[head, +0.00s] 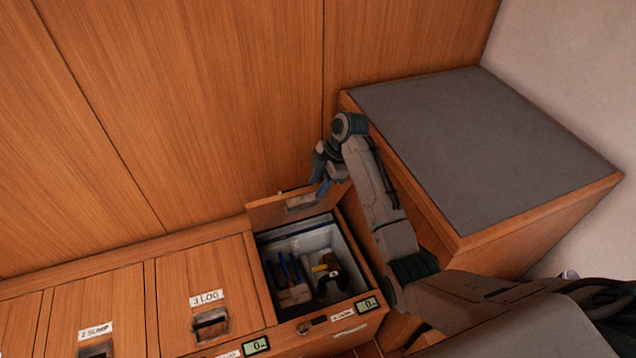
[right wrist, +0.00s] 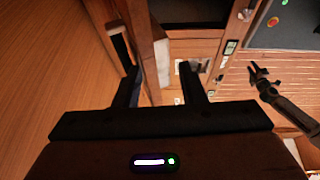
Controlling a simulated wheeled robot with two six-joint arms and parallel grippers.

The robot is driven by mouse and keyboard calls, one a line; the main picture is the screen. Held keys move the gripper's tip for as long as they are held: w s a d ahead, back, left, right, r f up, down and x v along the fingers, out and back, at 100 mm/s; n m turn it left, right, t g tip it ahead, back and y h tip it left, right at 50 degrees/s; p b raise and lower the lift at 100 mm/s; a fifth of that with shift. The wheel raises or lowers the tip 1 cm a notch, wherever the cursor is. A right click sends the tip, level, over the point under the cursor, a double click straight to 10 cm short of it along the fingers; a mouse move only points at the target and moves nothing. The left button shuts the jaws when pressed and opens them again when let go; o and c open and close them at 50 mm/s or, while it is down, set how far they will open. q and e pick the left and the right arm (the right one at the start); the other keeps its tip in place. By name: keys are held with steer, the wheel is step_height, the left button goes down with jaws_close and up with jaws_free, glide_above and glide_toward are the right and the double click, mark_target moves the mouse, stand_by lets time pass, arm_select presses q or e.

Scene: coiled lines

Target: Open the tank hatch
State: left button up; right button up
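A wooden hatch lid (head: 288,208) with a recessed metal pull is raised, tilted back above an open grey bin (head: 330,238). The bin holds several tools. I cannot read which label belongs to this hatch. My right gripper (head: 321,178) is at the raised lid's upper right corner. In the right wrist view its fingers (right wrist: 160,84) are apart, with the lid's edge (right wrist: 142,40) rising close to the left finger; I cannot tell if they touch. My left gripper (right wrist: 259,74) shows in the right wrist view with its fingers spread, empty, over the floor. It is outside the head view.
Shut hatches labelled 3 LOG (head: 205,297) and 2 SUMP (head: 95,330) lie to the left. A grey-topped wooden cabinet (head: 480,150) stands close to the right of my right arm. Wood panelling (head: 200,120) closes off the back.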

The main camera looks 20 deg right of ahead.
steer(key=shift+w+d+r+p, duration=0.1)
steer(key=shift+w+d+r, duration=0.2)
steer(key=shift+w+r, duration=0.25)
steer(key=shift+w+d+r+p, duration=0.1)
steer(key=shift+w+d+r, duration=0.2)
steer(key=shift+w, duration=0.4)
steer(key=shift+w+d+r+p, duration=0.1)
steer(key=shift+w+d+r, duration=0.15)
steer(key=shift+w+r, duration=0.3)
steer(key=w+d+r, duration=0.2)
steer(key=w+r, duration=0.1)
steer(key=w, duration=0.3)
steer(key=shift+d+r+b, duration=0.35)
steer(key=shift+r+b, duration=0.05)
steer(key=shift+p, duration=0.35)
